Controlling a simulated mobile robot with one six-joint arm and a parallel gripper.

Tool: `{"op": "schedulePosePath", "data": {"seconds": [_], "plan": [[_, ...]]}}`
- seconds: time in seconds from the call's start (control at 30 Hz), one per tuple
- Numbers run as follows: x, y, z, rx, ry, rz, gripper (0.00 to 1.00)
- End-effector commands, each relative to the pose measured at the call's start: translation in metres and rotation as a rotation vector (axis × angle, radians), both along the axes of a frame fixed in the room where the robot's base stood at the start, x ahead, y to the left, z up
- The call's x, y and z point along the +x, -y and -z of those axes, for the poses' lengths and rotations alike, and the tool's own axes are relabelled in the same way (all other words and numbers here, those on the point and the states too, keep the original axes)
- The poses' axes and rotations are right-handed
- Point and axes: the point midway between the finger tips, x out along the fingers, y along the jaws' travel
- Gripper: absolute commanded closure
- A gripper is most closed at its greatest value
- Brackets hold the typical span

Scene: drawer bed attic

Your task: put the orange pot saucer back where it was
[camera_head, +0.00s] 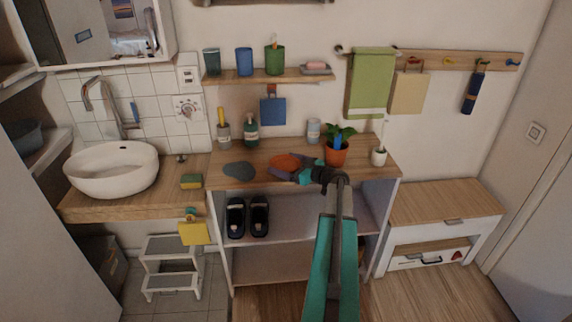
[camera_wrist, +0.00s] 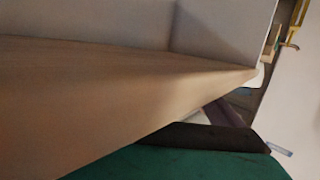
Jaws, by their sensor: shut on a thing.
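The orange pot saucer (camera_head: 285,162) is over the wooden counter, left of a potted plant. My gripper (camera_head: 284,170) reaches in from the right and is shut on the saucer. Its fingers cover the saucer's near and right parts. I cannot tell whether the saucer touches the counter. In the wrist view a dark finger (camera_wrist: 210,138) shows along the bottom, but I cannot make out the saucer there. The orange pot (camera_head: 337,156) with a green plant stands upright on the counter, right of the saucer.
A dark grey flat piece (camera_head: 239,170) lies on the counter (camera_head: 215,177) left of the saucer. A green bottle (camera_head: 251,130), a glass (camera_head: 313,131) and a small white pot (camera_head: 379,157) stand nearby. A shelf (camera_head: 265,77) with cups hangs above. Black shoes (camera_head: 247,217) sit below.

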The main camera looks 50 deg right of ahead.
Motion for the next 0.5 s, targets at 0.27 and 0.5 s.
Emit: {"op": "schedulePosePath", "data": {"seconds": [0.27, 0.5], "plan": [[-0.0001, 0.0001, 0.0027, 0.001, 0.0, 0.0, 0.0], [-0.0002, 0.0001, 0.0023, 0.0, 0.0, 0.0, 0.0]]}}
